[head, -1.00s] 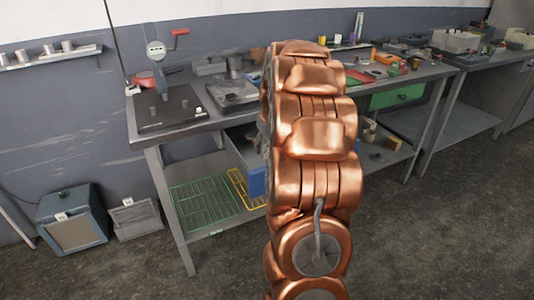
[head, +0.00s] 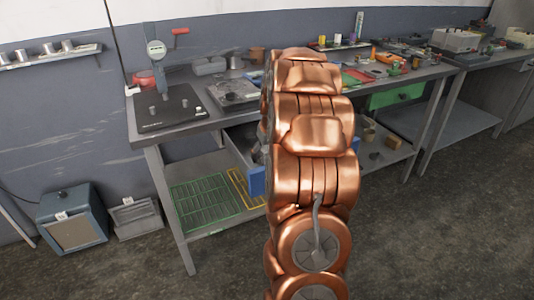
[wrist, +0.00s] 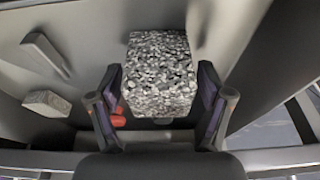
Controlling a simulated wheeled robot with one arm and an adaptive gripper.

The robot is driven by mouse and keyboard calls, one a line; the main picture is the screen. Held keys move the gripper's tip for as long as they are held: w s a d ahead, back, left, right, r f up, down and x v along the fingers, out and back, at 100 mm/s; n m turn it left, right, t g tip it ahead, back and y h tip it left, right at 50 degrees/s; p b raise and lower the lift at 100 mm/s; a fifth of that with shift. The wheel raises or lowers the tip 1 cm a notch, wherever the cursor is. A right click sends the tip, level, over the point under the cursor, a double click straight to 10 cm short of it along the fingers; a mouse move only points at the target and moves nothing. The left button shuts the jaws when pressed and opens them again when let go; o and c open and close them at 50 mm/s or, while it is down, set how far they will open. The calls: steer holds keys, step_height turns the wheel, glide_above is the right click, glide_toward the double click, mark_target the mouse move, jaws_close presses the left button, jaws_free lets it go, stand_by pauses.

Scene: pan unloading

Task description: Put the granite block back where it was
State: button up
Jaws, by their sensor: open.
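The granite block (wrist: 160,62), speckled black, white and grey, shows in the wrist view inside a grey-walled space that looks like the open drawer. My gripper (wrist: 158,85) is open, with one dark finger on each side of the block. Whether the fingers touch its sides is hard to tell. In the head view my copper arm hides both the gripper and the block.
A grey block (wrist: 46,103) and a long grey piece (wrist: 46,52) lie left in the wrist view, and a red item (wrist: 118,119) lies near the block. The bench (head: 196,134) holds a gauge stand (head: 157,62) and several tools. A green drawer (head: 398,97) is to the right.

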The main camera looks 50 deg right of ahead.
steer(key=v, duration=1.2)
steer(key=s+a+f+n+g+y, duration=0.1)
steer(key=s+a, duration=0.3)
steer(key=a, duration=0.8)
steer(key=s+a+f+n+g+y, duration=0.1)
steer(key=s+a, duration=0.2)
steer(key=a, duration=0.9)
steer(key=s+a+f+g, duration=0.1)
steer(key=s+a+f, duration=0.1)
steer(key=s+a, duration=0.2)
steer(key=s+a+f+n+g, duration=0.1)
steer(key=s+a, duration=0.3)
steer(key=s, duration=0.6)
steer(key=s+a+f+g+h, duration=0.1)
steer(key=s+a+f, duration=0.2)
steer(key=s, duration=0.4)
steer(key=shift+s+a+f+n+g, duration=0.3)
steer(key=shift+s+a+n, duration=0.1)
steer(key=shift+a, duration=0.35)
steer(key=shift+w, duration=0.1)
